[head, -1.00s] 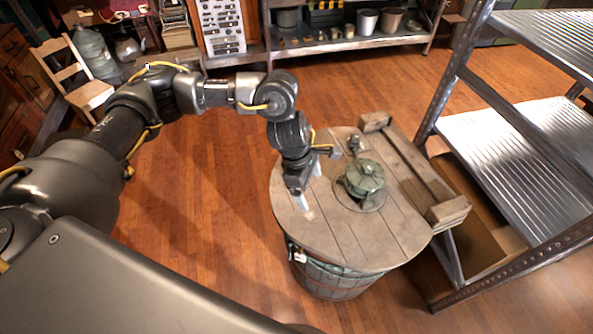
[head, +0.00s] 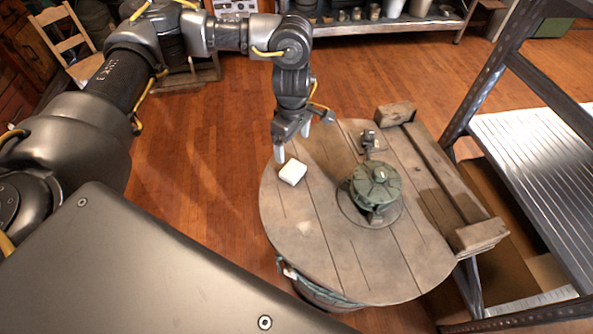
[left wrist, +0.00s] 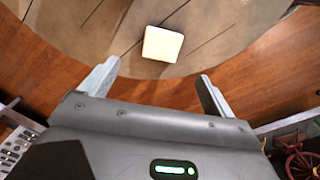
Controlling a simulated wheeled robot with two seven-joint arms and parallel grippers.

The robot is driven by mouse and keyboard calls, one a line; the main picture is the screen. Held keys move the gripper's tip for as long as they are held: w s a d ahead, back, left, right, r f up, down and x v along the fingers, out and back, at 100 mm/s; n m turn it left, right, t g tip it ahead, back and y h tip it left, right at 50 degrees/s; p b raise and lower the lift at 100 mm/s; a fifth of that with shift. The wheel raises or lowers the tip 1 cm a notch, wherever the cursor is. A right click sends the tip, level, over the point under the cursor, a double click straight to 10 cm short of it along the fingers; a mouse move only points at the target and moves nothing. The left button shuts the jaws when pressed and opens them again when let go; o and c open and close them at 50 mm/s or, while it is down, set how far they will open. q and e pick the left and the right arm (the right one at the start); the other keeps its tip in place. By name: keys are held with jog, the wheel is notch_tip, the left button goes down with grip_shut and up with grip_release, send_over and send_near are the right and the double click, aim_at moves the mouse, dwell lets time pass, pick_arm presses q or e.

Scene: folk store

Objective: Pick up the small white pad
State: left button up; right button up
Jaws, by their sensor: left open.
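The small white pad (head: 292,173) lies flat on the round wooden table top (head: 320,245), near its left rim in the head view. My left gripper (head: 292,142) is open and empty, above the table's far left edge and just beyond the pad. In the left wrist view the pad (left wrist: 162,44) lies ahead of the open fingers (left wrist: 158,80), roughly centred between them and apart from both. My right gripper is not in view.
A green metal device (head: 376,188) stands on the table right of the pad. A wooden beam frame (head: 440,180) lies along the right side. A metal shelf rack (head: 540,150) stands further right. The table's near left part is clear.

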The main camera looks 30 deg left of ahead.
pick_arm(q)
send_over(293, 169)
notch_tip(293, 169, down, 4)
jog(key=shift+f+p, duration=0.25)
jog(key=shift+p, duration=0.05)
jog(key=shift+f, duration=0.35)
jog(key=shift+s+f, duration=0.1)
jog(key=shift+f, duration=0.3)
notch_tip(293, 169, down, 4)
jog(key=shift+r+p, duration=0.15)
jog(key=shift+p, duration=0.5)
jog(key=shift+f, duration=0.4)
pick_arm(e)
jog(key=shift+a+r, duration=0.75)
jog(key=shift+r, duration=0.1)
